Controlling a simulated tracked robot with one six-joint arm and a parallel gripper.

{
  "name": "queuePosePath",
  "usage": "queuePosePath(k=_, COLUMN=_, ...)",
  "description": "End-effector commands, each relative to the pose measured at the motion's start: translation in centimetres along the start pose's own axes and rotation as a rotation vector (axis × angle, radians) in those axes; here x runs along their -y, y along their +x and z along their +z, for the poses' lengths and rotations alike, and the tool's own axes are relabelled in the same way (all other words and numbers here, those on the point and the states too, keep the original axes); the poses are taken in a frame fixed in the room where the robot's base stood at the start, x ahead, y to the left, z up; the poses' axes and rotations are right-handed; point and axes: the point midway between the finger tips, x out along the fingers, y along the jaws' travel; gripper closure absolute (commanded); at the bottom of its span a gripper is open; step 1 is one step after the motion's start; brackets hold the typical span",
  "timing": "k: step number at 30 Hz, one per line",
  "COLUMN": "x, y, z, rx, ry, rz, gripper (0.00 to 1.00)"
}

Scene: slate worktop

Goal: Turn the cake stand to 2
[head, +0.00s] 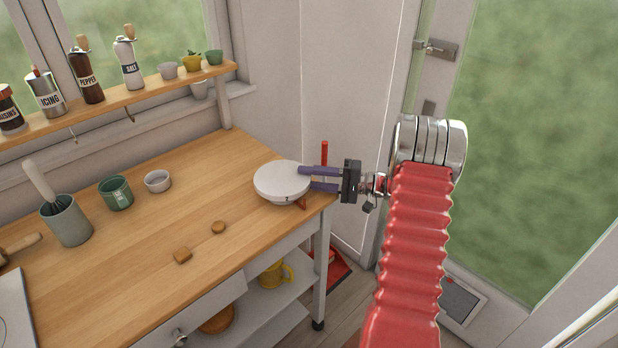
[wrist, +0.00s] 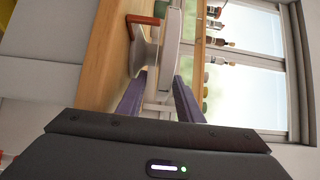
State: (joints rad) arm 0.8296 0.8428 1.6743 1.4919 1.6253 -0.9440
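The cake stand (head: 280,180) is a round white disc on a short foot near the right end of the wooden worktop. In the wrist view its disc (wrist: 173,50) shows edge-on. My gripper (head: 306,178) is at the disc's right edge, its purple fingers apart, one above and one below the rim. In the wrist view the disc edge lies between the fingers, nearer the right one; I cannot tell whether they touch it. A small dark mark shows on the front rim. A reddish-brown piece (head: 302,203) shows under the stand's right side. No number is readable.
Two small brown pieces, one (head: 182,255) squarish and one (head: 218,227) round, lie on the worktop (head: 150,220). A green cup (head: 116,193), a white bowl (head: 157,181) and a utensil crock (head: 66,222) stand left. A shelf (head: 150,90) holds jars behind. The worktop's middle is mostly clear.

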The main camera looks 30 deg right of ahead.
Motion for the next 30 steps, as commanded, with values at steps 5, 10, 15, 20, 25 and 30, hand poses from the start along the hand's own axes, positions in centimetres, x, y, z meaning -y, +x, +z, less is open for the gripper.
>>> queuePosePath(k=5, x=0.1, y=0.1, z=0.0, rx=0.003, ry=-0.002, rz=-0.002, gripper=0.64)
queuePosePath(k=10, x=0.2, y=0.0, z=0.0, rx=0.003, ry=-0.003, rz=-0.002, gripper=0.64)
queuePosePath(k=15, x=0.2, y=-1.2, z=0.0, rx=0.003, ry=-0.003, rz=-0.003, gripper=0.64)
queuePosePath(k=20, x=0.1, y=-3.5, z=-0.1, rx=0.001, ry=-0.003, rz=-0.002, gripper=0.64)
queuePosePath(k=25, x=0.1, y=-6.4, z=-0.1, rx=0.002, ry=-0.004, rz=-0.001, gripper=0.64)
queuePosePath(k=30, x=0.1, y=-9.4, z=-0.1, rx=0.001, ry=-0.004, rz=-0.001, gripper=0.64)
